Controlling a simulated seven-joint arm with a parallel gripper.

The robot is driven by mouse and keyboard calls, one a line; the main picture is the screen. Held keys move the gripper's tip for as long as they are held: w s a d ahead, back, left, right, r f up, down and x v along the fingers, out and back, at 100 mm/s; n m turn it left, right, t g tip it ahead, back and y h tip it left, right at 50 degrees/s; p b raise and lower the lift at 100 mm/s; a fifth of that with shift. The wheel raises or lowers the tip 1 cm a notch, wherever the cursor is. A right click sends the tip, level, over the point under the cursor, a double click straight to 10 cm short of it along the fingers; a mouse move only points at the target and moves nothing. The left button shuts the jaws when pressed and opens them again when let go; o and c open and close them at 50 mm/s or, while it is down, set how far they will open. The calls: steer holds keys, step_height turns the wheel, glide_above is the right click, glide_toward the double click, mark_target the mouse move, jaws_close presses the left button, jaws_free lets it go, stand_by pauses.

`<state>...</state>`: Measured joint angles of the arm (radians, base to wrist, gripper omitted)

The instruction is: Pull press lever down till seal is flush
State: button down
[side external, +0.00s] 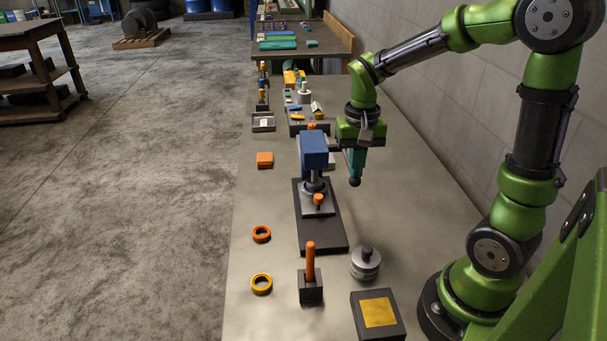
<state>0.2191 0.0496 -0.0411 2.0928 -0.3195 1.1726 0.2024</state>
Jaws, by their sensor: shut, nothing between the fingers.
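The press has a blue head (314,150) on a dark base plate (325,236), with a silver block (317,205) below its ram. A small dark ball (355,182), which looks like the lever's knob, shows right of the blue head. My gripper (356,164) is just above this ball, pointing down, its teal fingers shut and empty. I cannot tell whether the fingers touch the ball. The lever's arm is not clearly visible. The seal cannot be made out under the ram, so its seating is hidden. An orange knob (318,200) stands at the front of the silver block.
An orange ring (262,234) and a yellow ring (262,284) lie at the left edge. An orange-handled tool (310,262) stands in a dark block (311,289). A silver cylinder (365,264) and a gold-topped box (378,311) are nearby. Bins stand farther back; a wall is right.

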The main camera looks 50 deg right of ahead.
step_height(320, 180, up, 7)
stand_by(0.8)
steer(key=s+a+r+n+t+y, duration=0.2)
steer(key=s+a+n+t, duration=0.3)
steer(key=a, duration=0.6)
steer(key=shift+s+a+r+t, duration=0.2)
steer(key=shift+s+a+t, duration=0.05)
steer(key=shift+s+t, duration=0.9)
